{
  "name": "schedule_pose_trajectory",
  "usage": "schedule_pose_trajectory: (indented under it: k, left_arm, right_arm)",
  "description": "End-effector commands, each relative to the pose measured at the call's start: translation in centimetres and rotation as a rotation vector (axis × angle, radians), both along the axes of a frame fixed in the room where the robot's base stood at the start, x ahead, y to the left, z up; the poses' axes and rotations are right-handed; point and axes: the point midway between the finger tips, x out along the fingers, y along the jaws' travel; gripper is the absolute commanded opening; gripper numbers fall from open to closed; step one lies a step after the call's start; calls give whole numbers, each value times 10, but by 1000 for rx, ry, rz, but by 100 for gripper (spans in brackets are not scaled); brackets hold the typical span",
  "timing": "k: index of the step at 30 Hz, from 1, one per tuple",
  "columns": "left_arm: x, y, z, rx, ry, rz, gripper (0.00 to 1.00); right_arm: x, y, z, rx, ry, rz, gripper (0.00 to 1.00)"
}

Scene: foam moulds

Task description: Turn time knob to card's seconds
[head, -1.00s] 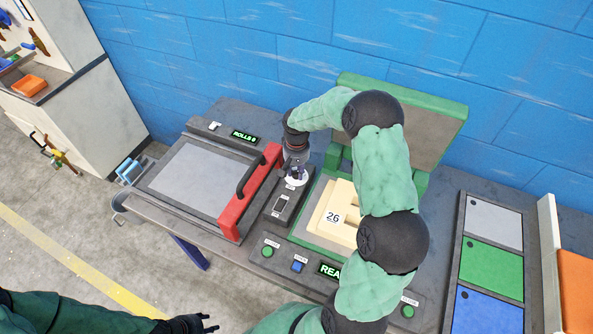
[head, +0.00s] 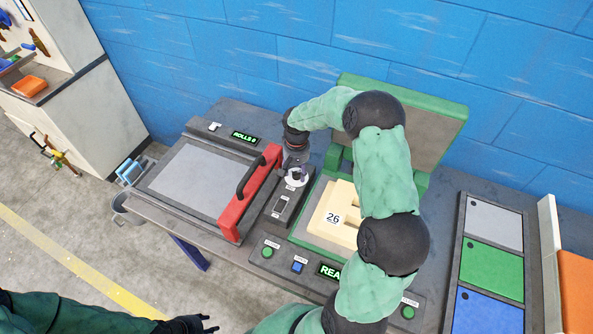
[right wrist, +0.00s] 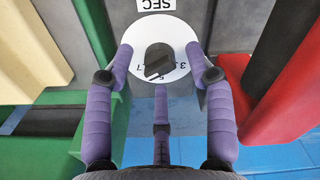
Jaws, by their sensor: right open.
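A black knob (right wrist: 158,60) sits in the middle of a white dial (right wrist: 177,33) with dark figures, partly hidden by the knob and fingers. A SEC label (right wrist: 157,5) is at the top edge of the right wrist view. My right gripper (right wrist: 162,72) is open over the dial, with purple fingers on both sides of the knob and one below it. I cannot tell whether they touch it. In the head view, my right gripper (head: 296,174) is above the white dial. A card reading 26 (head: 333,218) lies on the cream foam mould (head: 316,222). My left gripper (head: 190,325) is low at the left.
A red bar with a black handle (head: 246,192) stands left of the dial, close to my right gripper. The green-framed press (head: 305,238) is to the right. Green and blue buttons (head: 298,266) line the front. Coloured panels (head: 490,262) lie at the far right.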

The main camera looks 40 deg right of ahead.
Motion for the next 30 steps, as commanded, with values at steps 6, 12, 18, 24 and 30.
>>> schedule_pose_trajectory:
  k: [6, 12, 18, 24, 30]
  left_arm:
    - [0, 0, 0, 0, 0, 0, 40]
    - [0, 0, 0, 0, 0, 0, 40]
    - [0, 0, 0, 0, 0, 0, 40]
    - [0, 0, 0, 0, 0, 0, 40]
    - [0, 0, 0, 0, 0, 0, 40]
  right_arm:
    - [1, -1, 37, -2, -6, 0, 55]
    - [1, -1, 76, -2, -5, 0, 55]
    - [1, 0, 104, 0, -2, 0, 55]
    - [0, 0, 114, 0, -1, -1, 55]
    - [0, 0, 115, 0, -1, -1, 55]
